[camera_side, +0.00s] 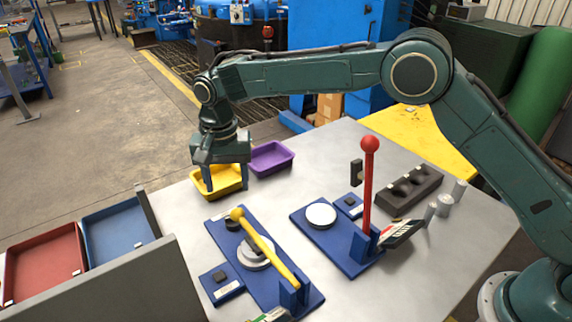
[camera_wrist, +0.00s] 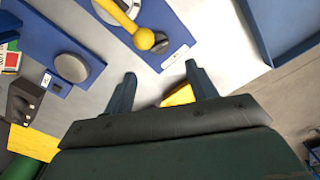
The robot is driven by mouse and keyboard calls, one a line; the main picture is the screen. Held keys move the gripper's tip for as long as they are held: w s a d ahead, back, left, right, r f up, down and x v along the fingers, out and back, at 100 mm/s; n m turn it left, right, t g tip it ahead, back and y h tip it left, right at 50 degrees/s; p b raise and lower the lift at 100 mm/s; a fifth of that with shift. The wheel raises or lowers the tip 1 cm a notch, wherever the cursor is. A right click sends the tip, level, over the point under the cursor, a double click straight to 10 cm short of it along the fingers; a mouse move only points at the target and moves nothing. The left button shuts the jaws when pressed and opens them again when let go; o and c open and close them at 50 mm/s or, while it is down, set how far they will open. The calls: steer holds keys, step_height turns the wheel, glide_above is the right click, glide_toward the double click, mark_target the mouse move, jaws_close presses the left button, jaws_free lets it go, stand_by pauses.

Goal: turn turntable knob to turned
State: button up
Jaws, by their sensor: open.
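A blue fixture carries a grey round disc (camera_side: 252,257) under a yellow lever (camera_side: 265,248) with a ball end; a black knob (camera_side: 232,224) sits near that ball. The lever's ball (camera_wrist: 145,40) is at the top of the wrist view. A second blue fixture has a pale disc (camera_side: 321,215) and an upright red lever (camera_side: 368,185). I cannot tell which part is the turntable knob. My gripper (camera_side: 226,182) is open with nothing between its fingers, above the yellow tray (camera_side: 217,184), apart from both fixtures. Its spread fingers (camera_wrist: 158,80) also show in the wrist view.
A purple tray (camera_side: 270,158) stands beside the yellow one. A slotted dark block (camera_side: 410,190) and grey cylinders (camera_side: 444,205) are at the right. Red (camera_side: 45,262) and blue (camera_side: 118,235) bins stand at the left behind a grey panel (camera_side: 110,290).

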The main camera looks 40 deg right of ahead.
steer(key=shift+r, duration=1.7)
steer(key=shift+n, duration=0.3)
steer(key=n, duration=1.1)
steer(key=shift+a+f, duration=0.1)
steer(key=shift+a, duration=0.15)
steer(key=shift+f, duration=0.1)
steer(key=shift+f, duration=6.8)
